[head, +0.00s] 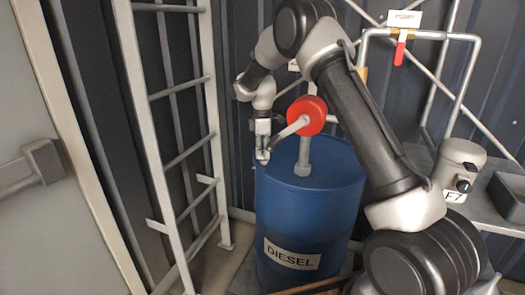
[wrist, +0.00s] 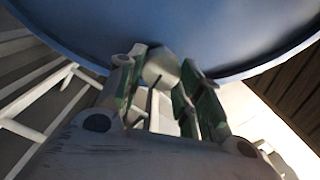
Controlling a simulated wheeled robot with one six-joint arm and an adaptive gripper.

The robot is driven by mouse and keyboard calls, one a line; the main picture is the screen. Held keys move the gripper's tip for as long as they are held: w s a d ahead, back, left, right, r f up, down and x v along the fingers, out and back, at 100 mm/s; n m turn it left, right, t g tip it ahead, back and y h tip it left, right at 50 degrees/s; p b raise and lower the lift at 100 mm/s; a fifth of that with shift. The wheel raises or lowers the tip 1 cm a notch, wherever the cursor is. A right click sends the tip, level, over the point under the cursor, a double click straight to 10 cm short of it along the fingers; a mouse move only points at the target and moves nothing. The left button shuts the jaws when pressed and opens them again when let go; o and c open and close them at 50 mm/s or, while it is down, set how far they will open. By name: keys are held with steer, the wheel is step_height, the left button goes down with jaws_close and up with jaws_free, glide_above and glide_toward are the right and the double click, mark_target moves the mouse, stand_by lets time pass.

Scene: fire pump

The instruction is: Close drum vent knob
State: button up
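The blue drum (head: 308,215) labelled DIESEL stands upright in the middle of the head view. Its underlit blue surface (wrist: 235,35) fills the top of the wrist view. The vent knob (wrist: 160,68) is a small grey faceted piece at the drum's edge, seen between my fingertips. My gripper (head: 263,152) is at the left side of the drum's top. In the wrist view my gripper (wrist: 165,75) has one finger on each side of the knob, with little or no gap, and looks shut on it. In the head view the knob is hidden by my gripper.
A red round part (head: 307,115) on a grey pipe rises from the drum top, close to my gripper. A grey ladder (head: 150,95) stands at left.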

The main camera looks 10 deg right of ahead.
steer(key=shift+m, duration=0.4)
steer(key=m, duration=0.3)
steer(key=shift+w+m, duration=0.1)
steer(key=shift+m, duration=0.3)
steer(key=m, duration=0.5)
steer(key=shift+w+d, duration=0.1)
steer(key=shift+d, duration=0.05)
steer(key=m, duration=0.5)
steer(key=shift+d+r+m, duration=0.1)
steer(key=shift+m, duration=0.3)
steer(key=m, duration=0.4)
steer(key=shift+d, duration=0.1)
steer(key=shift+m, duration=0.4)
steer(key=o, duration=1)
steer(key=shift+o, duration=0.2)
